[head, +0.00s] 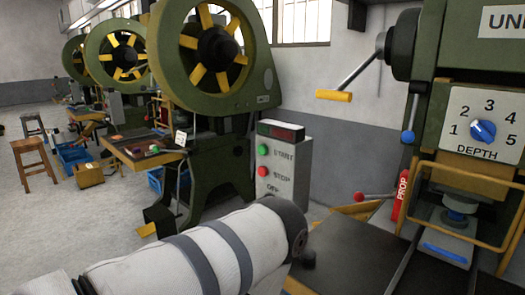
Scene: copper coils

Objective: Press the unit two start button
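A grey control box (285,180) stands at the middle of the head view, beside the nearest green press on the left. Its front has a green button (263,149) beside the word START and a red button (263,171) beside STOP. A further OFF label sits lower down. I cannot read a unit number on the box. My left arm comes in from the lower left and ends in a dark joint just below and in front of the box, hiding its lower part. Neither gripper can be made out.
A second machine at right has a DEPTH dial (483,131), a yellow-handled crank (334,96), a red PROP bar (400,195) and a cut-off "UNI" sign (508,19). A dark table (365,262) lies in front. Stools (35,166) and blue crates (73,156) stand at far left.

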